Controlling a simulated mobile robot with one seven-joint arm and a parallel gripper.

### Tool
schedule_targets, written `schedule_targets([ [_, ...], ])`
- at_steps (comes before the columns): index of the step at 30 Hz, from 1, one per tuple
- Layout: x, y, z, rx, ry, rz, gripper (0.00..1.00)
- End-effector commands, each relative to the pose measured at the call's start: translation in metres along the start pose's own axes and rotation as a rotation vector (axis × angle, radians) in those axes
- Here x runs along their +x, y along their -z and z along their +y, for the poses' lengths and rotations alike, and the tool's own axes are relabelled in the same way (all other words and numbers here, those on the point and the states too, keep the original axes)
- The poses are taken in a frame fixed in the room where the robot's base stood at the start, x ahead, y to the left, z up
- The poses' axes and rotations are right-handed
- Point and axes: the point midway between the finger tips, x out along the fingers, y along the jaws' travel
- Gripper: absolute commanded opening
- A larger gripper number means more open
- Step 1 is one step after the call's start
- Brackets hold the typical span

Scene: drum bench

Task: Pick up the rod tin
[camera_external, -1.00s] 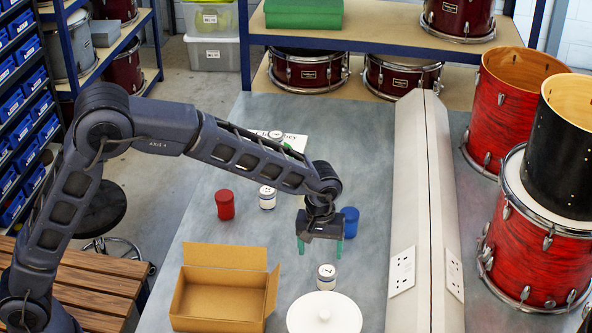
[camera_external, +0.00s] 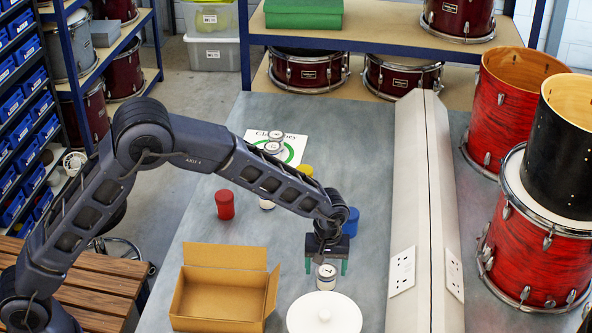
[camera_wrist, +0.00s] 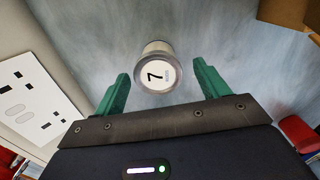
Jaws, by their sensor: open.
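In the wrist view the tin (camera_wrist: 155,68) shows a pale lid with a black 7 and a small line of print too small to read. Other similar tins are on the bench, so I cannot tell by label that this is the rod tin. My gripper (camera_external: 326,262) is open above and slightly behind this tin, pointing down. In the wrist view its green fingers sit on either side of the tin's near end, apart from it.
A red can (camera_external: 225,204), blue can (camera_external: 351,222) and yellow can (camera_external: 305,170) stand behind. A pale socket trunking (camera_external: 410,190) walls off the right side.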

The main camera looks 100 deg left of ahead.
Motion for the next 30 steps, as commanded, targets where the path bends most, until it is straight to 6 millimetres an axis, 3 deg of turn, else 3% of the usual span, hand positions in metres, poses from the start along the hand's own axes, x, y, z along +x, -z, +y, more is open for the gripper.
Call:
schedule_targets([
  [9,0.04,0.004,0.003,-0.001,0.001,-0.001,0.74],
  [17,0.044,0.003,0.003,0.0,0.0,0.0,0.74],
  [24,0.044,0.003,0.003,0.0,0.0,0.0,0.29],
  [30,0.044,0.003,0.003,0.0,-0.001,0.0,0.28],
])
